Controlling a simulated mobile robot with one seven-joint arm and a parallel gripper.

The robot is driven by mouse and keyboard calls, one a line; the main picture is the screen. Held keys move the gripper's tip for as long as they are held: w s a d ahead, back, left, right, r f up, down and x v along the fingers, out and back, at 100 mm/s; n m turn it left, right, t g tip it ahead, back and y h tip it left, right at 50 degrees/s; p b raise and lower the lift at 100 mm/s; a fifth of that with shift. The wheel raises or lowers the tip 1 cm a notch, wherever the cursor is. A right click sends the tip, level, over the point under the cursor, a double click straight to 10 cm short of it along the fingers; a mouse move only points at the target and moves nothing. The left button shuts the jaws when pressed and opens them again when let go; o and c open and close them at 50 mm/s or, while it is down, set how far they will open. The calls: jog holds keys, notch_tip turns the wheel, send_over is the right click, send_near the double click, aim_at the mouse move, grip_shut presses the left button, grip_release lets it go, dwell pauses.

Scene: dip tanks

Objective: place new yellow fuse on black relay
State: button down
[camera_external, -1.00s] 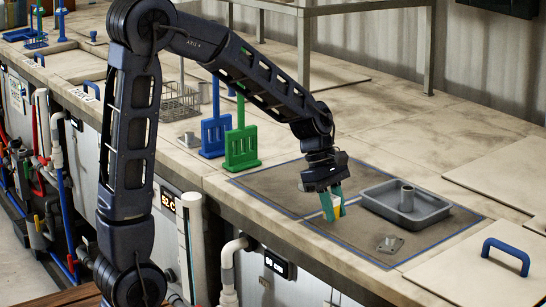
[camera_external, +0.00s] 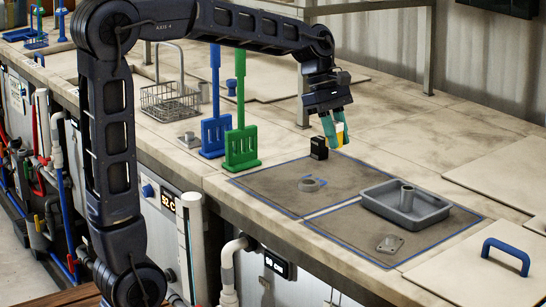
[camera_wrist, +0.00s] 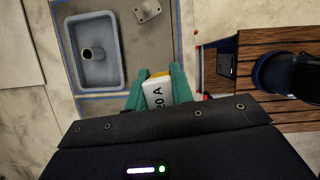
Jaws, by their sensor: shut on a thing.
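My gripper (camera_external: 335,128) is shut on the fuse (camera_external: 341,131), with its teal fingers on either side. The fuse is yellow and white and is held above the worktop. In the wrist view the fuse (camera_wrist: 157,95) shows a white face with dark lettering ending in "0 A" and a yellow edge, between the fingers (camera_wrist: 158,92). The black relay (camera_external: 319,148) is a small dark block with a short post, standing at the far edge of the dark mat, just left of and below the fuse in the external view. The relay is not visible in the wrist view.
A grey tray (camera_external: 445,213) holding a metal cylinder (camera_external: 407,197) sits on the mat. A grey ring (camera_external: 309,184) and a flat metal plate (camera_external: 390,244) lie there too. Green (camera_external: 241,147) and blue (camera_external: 214,135) upright racks stand to the left.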

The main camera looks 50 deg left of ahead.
jog(key=w+a+r+n, duration=0.2)
jog(key=w+a+r, duration=0.1)
jog(key=w+a, duration=0.5)
notch_tip(320, 180, up, 3)
jog(key=n+t+y, duration=0.1)
jog(key=n+t, duration=0.2)
jog(key=n, duration=0.3)
send_over(323, 139)
notch_tip(323, 139, down, 20)
jog(key=shift+a+r, duration=0.15)
jog(key=c, duration=1.2)
grip_release()
jog(key=shift+w, duration=0.1)
